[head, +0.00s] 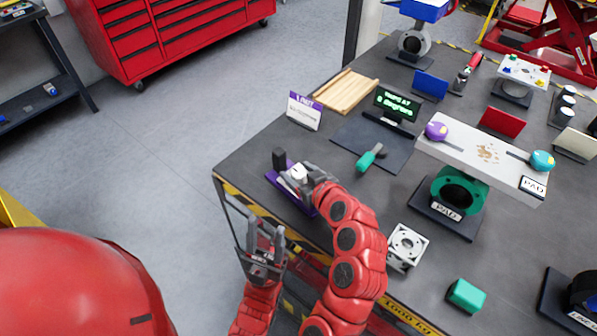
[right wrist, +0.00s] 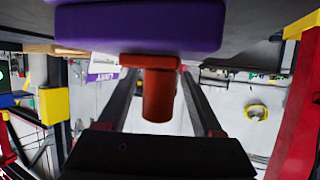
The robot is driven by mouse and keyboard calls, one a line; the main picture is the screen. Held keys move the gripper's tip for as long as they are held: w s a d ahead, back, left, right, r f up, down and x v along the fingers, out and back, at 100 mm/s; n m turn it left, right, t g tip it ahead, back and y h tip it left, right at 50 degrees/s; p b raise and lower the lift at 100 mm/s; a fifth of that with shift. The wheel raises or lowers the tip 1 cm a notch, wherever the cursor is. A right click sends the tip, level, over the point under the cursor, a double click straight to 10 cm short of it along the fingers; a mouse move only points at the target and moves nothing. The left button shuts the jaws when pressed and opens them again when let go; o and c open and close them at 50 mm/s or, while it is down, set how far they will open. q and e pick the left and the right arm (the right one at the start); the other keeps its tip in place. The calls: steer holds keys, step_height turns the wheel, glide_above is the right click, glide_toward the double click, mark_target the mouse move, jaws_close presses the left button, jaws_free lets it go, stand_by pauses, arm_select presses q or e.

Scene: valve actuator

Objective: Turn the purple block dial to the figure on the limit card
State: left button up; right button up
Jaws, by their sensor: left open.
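The purple block dial (head: 276,181) sits at the table's near left edge, partly hidden by my right gripper. In the right wrist view its purple block (right wrist: 140,27) fills the top, with a red-brown handle (right wrist: 158,95) sticking out from it. My right gripper (head: 303,182) is at the dial; in the wrist view its fingers stand either side of the handle, with gaps visible. The limit card (head: 304,112), white with a purple "LIMIT" header, stands behind the dial; its figure is too small to read. My left gripper (head: 262,245) is open and empty, off the table's edge.
A black display (head: 396,104) with green text, including "degrees", stands behind a dark mat. A green-handled tool (head: 369,157) lies on the mat. A wooden tray (head: 346,91) is behind.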

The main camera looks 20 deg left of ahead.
jaws_close()
steer(key=m+t+h+p, duration=0.1)
steer(key=p, duration=0.2)
steer(key=m+t+h+p, duration=0.1)
steer(key=p, duration=0.2)
steer(key=shift+r+m+h+p, duration=0.2)
steer(key=shift+m+h+p, duration=0.2)
steer(key=shift+f, duration=0.15)
steer(key=shift+o, duration=1.1)
jaws_free()
